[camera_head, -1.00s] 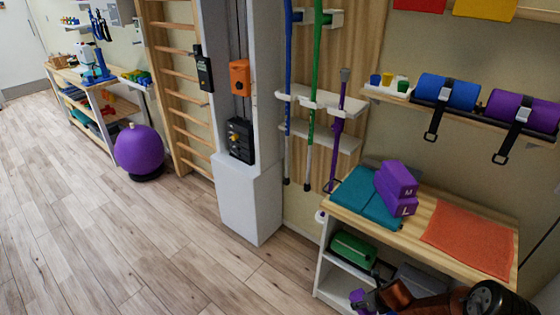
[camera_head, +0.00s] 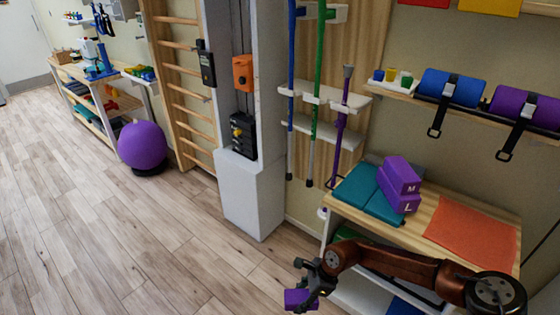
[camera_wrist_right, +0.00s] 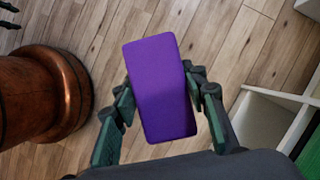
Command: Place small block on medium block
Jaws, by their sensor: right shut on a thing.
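The small block (camera_head: 299,299) is plain purple and is held in my right gripper (camera_head: 316,285), low in front of the shelf unit. In the right wrist view the small block (camera_wrist_right: 160,88) sits between both fingers of the right gripper (camera_wrist_right: 160,105), over the floor. The medium block (camera_head: 402,173) is purple, marked M, and lies on top of the large block (camera_head: 400,201), which is marked L. This stack stands on the table, partly over the teal mat. The right gripper is below and left of the stack, well apart from it.
The wooden table top (camera_head: 429,205) carries a folded teal mat (camera_head: 364,194) and an orange towel (camera_head: 473,232). Poles, including a purple crutch (camera_head: 339,135), hang behind its left side. A wall shelf (camera_head: 392,88) with rolls is above.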

